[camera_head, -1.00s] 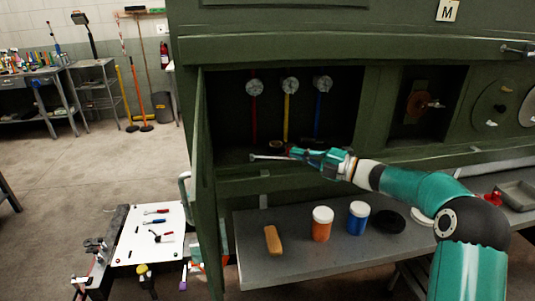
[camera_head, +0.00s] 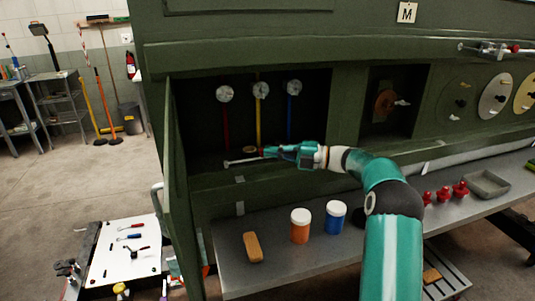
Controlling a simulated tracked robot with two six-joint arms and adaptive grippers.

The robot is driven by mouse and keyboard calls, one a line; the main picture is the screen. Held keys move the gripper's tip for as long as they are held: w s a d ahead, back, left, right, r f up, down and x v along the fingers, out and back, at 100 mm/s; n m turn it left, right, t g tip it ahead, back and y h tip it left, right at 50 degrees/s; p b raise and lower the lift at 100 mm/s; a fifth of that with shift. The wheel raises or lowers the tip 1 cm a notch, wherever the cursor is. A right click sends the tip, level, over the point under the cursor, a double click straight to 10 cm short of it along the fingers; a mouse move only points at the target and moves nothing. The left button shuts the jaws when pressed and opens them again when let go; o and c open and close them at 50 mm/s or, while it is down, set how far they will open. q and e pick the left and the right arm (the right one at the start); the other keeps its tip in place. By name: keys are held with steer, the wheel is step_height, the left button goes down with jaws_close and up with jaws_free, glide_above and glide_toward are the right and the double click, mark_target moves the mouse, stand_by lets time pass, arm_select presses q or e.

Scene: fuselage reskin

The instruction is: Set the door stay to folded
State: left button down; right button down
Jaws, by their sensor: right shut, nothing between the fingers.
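The door stay (camera_head: 243,160) is a thin pale metal rod at the lower front edge of the open green bay. Its left end is near the open door (camera_head: 175,190), and I cannot tell whether it touches it. My right gripper (camera_head: 272,152), teal and dark, is shut at the stay's right end, where a bit of red shows. The fingers hold nothing, and I cannot tell whether they touch the rod. The gripper and arm hide part of the bay's sill to the right. My left gripper is out of view.
Gauges (camera_head: 261,90) with red, yellow and blue pipes stand inside the bay. Below, a grey bench (camera_head: 280,270) holds an orange jar (camera_head: 300,229), a blue jar (camera_head: 335,220) and a tan block (camera_head: 252,247). A white tool board (camera_head: 122,262) lies left of the door.

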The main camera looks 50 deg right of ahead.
steer(key=shift+w, duration=0.2)
steer(key=shift+r, duration=0.2)
